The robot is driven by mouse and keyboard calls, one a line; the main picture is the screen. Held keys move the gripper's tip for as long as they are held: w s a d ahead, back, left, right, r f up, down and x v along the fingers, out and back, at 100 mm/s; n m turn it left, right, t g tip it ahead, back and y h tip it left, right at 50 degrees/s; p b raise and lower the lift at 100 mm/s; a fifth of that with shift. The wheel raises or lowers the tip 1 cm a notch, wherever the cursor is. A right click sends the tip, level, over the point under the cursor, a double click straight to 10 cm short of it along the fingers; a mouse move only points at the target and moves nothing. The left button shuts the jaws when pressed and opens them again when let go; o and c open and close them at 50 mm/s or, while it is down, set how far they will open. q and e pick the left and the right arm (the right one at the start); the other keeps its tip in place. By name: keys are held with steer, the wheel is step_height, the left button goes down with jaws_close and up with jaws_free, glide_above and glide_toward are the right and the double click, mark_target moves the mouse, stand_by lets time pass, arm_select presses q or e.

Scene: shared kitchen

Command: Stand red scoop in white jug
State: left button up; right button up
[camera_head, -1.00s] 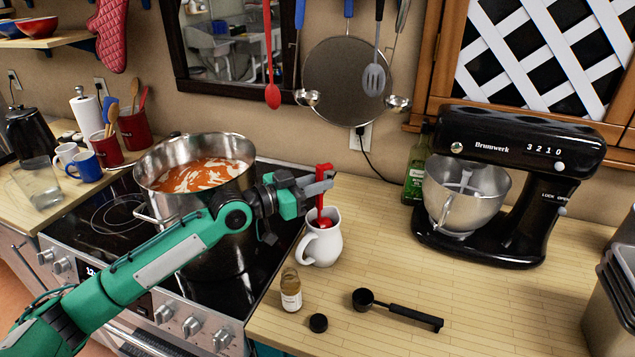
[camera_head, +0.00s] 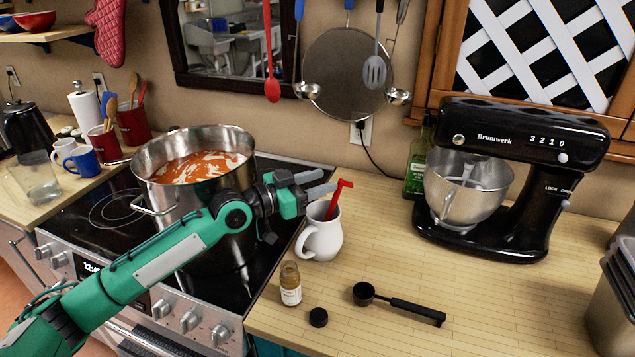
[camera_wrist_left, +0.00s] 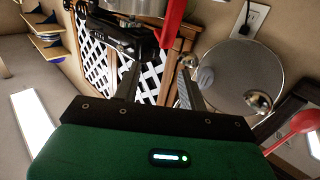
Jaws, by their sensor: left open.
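The red scoop (camera_head: 336,197) stands in the white jug (camera_head: 321,240), leaning to the right with its handle above the rim. Its lower end is hidden inside the jug. The jug stands upright on the wooden counter beside the stove, its handle to the left. My left gripper (camera_head: 318,183) is open at the upper left of the scoop's handle, over the jug's mouth. In the left wrist view the red handle (camera_wrist_left: 173,22) shows ahead of the open fingers (camera_wrist_left: 160,80), with nothing held. My right gripper is not in view.
A steel pot (camera_head: 190,165) of red soup stands on the stove left of the jug. A black mixer (camera_head: 510,180) stands at right. Counter between is clear.

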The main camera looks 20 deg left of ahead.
arm_select(q)
steer(key=shift+s+a, duration=0.1)
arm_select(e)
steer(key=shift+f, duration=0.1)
arm_select(q)
steer(key=b+v, duration=0.3)
steer(key=v, duration=0.4)
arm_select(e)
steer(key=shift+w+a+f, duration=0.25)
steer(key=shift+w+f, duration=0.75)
arm_select(q)
steer(key=shift+s, duration=0.1)
